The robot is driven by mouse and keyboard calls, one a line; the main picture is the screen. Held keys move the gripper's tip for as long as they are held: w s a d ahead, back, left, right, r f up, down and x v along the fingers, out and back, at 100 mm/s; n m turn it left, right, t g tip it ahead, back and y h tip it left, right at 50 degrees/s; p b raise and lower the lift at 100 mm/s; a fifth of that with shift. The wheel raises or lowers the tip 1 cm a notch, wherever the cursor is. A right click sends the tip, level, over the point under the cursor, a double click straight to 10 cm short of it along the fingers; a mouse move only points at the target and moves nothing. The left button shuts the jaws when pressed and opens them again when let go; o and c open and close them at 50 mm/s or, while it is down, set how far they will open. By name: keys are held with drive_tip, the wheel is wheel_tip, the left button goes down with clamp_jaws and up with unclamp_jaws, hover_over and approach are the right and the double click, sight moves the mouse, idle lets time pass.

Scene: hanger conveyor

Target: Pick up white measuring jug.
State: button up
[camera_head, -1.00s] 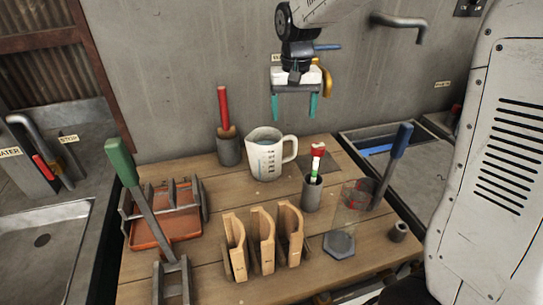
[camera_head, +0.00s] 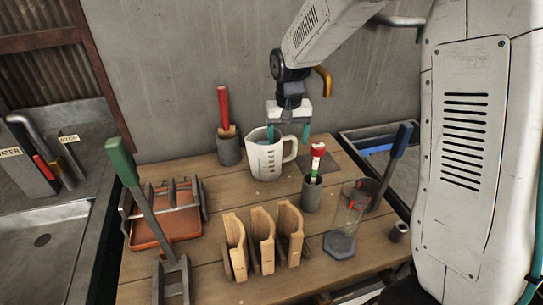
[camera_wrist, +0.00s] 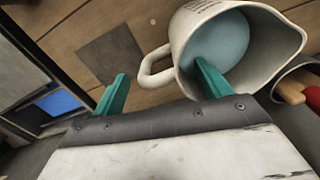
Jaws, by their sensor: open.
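The white measuring jug (camera_head: 266,155) stands upright near the back of the wooden table, its handle (camera_head: 290,149) towards the right. Dark volume marks show on its side. The wrist view looks down into the jug (camera_wrist: 284,62), with a pale blue surface inside. My gripper (camera_head: 288,138) is open and empty, with two teal fingers. In the wrist view my gripper (camera_wrist: 158,85) has one finger over the jug's opening and the other outside, with the handle (camera_wrist: 156,70) between them. Contact cannot be told.
A grey holder with a red-handled tool (camera_head: 228,145) stands left of the jug. A cup with a red-topped stick (camera_head: 312,190) and a clear cylinder (camera_head: 350,208) stand to the right. Wooden holders (camera_head: 263,245) are in front. An orange tray (camera_head: 170,225) is at left.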

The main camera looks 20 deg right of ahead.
drive_tip(key=c, duration=1.6)
drive_tip(key=shift+c, duration=0.2)
drive_tip(key=shift+r, duration=0.1)
